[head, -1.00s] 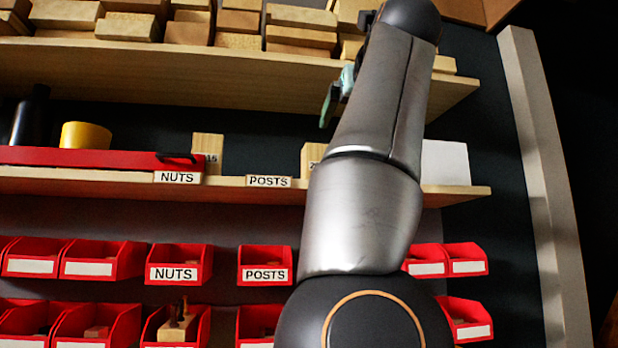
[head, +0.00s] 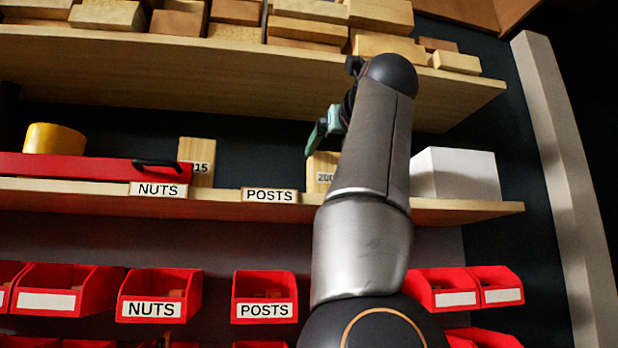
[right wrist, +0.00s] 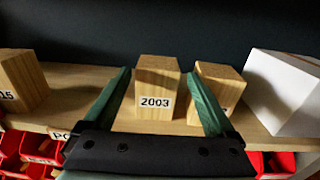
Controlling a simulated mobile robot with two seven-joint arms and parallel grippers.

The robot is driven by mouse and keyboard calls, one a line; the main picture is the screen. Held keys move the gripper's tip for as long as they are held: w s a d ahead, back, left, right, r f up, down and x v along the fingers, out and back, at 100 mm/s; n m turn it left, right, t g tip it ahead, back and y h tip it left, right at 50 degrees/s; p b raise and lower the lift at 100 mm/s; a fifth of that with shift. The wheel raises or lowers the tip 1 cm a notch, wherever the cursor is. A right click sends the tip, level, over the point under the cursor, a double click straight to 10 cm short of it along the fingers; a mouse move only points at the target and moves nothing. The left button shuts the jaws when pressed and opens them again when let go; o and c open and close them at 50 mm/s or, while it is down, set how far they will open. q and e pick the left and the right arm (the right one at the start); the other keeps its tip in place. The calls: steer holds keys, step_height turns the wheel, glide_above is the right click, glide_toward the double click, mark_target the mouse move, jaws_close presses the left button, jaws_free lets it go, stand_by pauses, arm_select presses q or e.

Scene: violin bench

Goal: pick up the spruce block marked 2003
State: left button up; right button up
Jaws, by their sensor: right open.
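The spruce block marked 2003 (right wrist: 155,100) stands upright on the shelf in the right wrist view, its label facing me. In the head view a block with a label starting 200 (head: 318,178) shows on the middle shelf, partly hidden by my right arm. My right gripper (head: 322,132) is open, with green fingers, near the top of that block. In the right wrist view the open fingers (right wrist: 158,76) appear on either side of the 2003 block. I cannot tell whether they touch it. My left gripper is not in view.
A second wooden block (right wrist: 218,85) stands close right of the 2003 block, its label mostly covered by a finger. A white box (head: 455,175) stands farther right. A block ending in 15 (head: 198,158) stands left. The wood-stacked upper shelf (head: 200,72) overhangs; red bins (head: 265,290) hang below.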

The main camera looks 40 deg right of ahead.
mark_target(325, 162)
steer(key=p+x, duration=0.1)
steer(key=x, duration=0.5)
steer(key=shift+f+p, duration=0.25)
steer(key=shift+p, duration=0.15)
steer(key=shift+a, duration=0.15)
steer(key=c, duration=1.3)
steer(key=shift+o, duration=0.2)
steer(key=shift+r, duration=0.1)
